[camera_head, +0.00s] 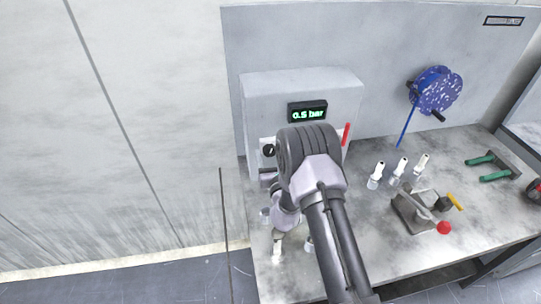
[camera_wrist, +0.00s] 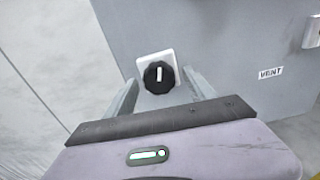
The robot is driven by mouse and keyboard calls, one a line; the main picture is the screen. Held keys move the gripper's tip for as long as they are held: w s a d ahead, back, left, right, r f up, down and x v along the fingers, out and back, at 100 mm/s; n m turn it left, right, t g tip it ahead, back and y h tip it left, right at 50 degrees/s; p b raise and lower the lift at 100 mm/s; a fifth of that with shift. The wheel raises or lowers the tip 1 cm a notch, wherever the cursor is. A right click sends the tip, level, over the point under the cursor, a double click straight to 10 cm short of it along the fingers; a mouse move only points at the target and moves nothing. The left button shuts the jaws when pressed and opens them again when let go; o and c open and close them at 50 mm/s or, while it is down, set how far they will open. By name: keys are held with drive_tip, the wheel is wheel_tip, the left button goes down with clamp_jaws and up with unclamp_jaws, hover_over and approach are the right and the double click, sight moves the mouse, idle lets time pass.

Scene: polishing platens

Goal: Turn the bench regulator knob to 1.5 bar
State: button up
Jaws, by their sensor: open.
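The regulator knob (camera_wrist: 159,78) is black and ribbed with a white pointer line standing nearly upright. It sits on a white square plate (camera_wrist: 169,56) on the grey panel. In the head view the knob (camera_head: 269,150) shows left of my arm, below a display (camera_head: 308,112) reading 0.5 bar in green. My gripper (camera_wrist: 163,88) is open, with one finger on each side of the knob in the wrist view. The fingers look apart from the knob; I cannot tell how far their tips reach.
A red lever (camera_head: 346,134) stands right of the display. Several white bottles, a clamp with a red ball (camera_head: 443,228), green-handled pliers (camera_head: 488,168) and a blue hose reel (camera_head: 436,91) are to the right. A VENT label (camera_wrist: 271,73) is right of the knob.

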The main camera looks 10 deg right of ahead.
drive_tip(key=shift+c, duration=0.4)
drive_tip(key=c, duration=1.3)
drive_tip(key=m, duration=0.5)
drive_tip(key=shift+a+m, duration=0.1)
drive_tip(key=shift+m, duration=0.3)
drive_tip(key=m, duration=0.6)
drive_tip(key=shift+r+p, duration=0.15)
drive_tip(key=shift+p, duration=0.25)
drive_tip(key=m, duration=0.6)
drive_tip(key=shift+a+r+m+p, duration=0.1)
drive_tip(key=shift+m+p, duration=0.3)
drive_tip(key=m, duration=0.6)
drive_tip(key=shift+p, duration=0.4)
drive_tip(key=shift+m, duration=0.3)
